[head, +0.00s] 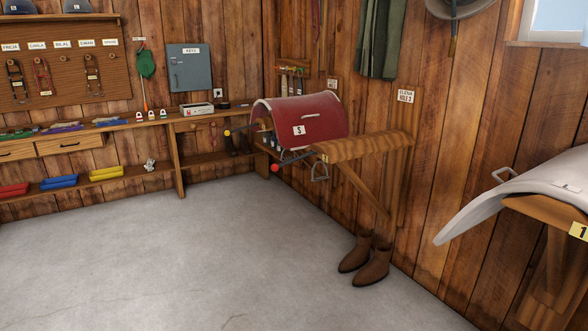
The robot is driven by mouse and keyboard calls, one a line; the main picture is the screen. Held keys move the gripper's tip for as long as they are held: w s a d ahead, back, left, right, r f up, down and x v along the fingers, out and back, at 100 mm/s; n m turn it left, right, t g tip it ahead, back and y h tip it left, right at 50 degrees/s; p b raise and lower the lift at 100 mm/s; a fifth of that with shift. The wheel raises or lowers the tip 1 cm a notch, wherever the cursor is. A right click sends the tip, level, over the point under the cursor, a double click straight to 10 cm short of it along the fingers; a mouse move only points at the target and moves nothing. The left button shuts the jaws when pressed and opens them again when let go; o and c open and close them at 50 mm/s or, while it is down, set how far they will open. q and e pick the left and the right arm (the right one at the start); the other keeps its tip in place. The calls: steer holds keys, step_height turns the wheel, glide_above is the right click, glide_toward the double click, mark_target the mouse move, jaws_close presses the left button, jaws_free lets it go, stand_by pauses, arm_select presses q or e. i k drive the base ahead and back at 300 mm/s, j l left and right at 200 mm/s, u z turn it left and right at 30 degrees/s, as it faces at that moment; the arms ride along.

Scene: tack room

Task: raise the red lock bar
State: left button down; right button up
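A dark bar with a red ball end (275,168) sticks out to the left, low beside a red rounded box (318,122) marked with a small white label. A second thin dark bar with a yellow ball end (227,133) sticks out higher on the same side. No bar that is red along its length shows; the red ball is the only red bar part I make out. How the bars join behind the box is too small to tell. Neither of my grippers is in view.
A wooden wall rack (365,147) juts out beside the box, with brown boots (365,260) on the floor below. A pale saddle-shaped cover (515,190) on another rack stands at the right. A long shelf (110,127) runs along the left wall. The grey floor (190,255) is open.

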mark_target(274, 167)
steer(key=i+z, duration=0.1)
steer(key=z, duration=0.25)
steer(key=j+z, duration=0.15)
steer(key=z, duration=0.2)
steer(key=i+j+z, duration=0.15)
steer(key=z, duration=0.2)
steer(key=i+j+z, duration=0.2)
steer(key=j+z, duration=0.2)
steer(key=j, duration=0.25)
steer(key=j+z, duration=0.2)
steer(key=j, duration=0.15)
steer(key=i+j, duration=0.1)
steer(key=j, duration=0.5)
steer(key=i+j+z, duration=0.1)
steer(key=j, duration=0.5)
steer(key=i+j, duration=0.1)
steer(key=j, duration=0.5)
steer(key=i+j+z, duration=0.1)
steer(key=j, duration=0.5)
steer(key=i, duration=0.5)
